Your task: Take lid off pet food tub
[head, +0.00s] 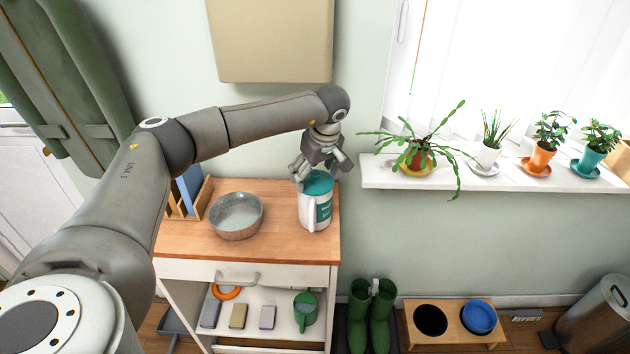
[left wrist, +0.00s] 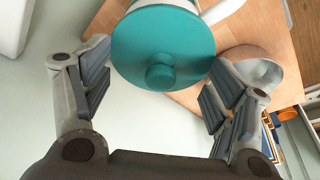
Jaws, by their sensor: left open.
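My left gripper (head: 322,170) is above the tub, pointing down. Its fingers are open on either side of the lid in the left wrist view (left wrist: 155,95), with nothing between them held. My right gripper is not in view.
A grey bowl (head: 236,216) stands left of the tub, with a wooden file holder (head: 196,205) further left. Plants line the windowsill (head: 470,178) at right. Green boots (head: 370,315) and a feeder stand (head: 450,327) are on the floor.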

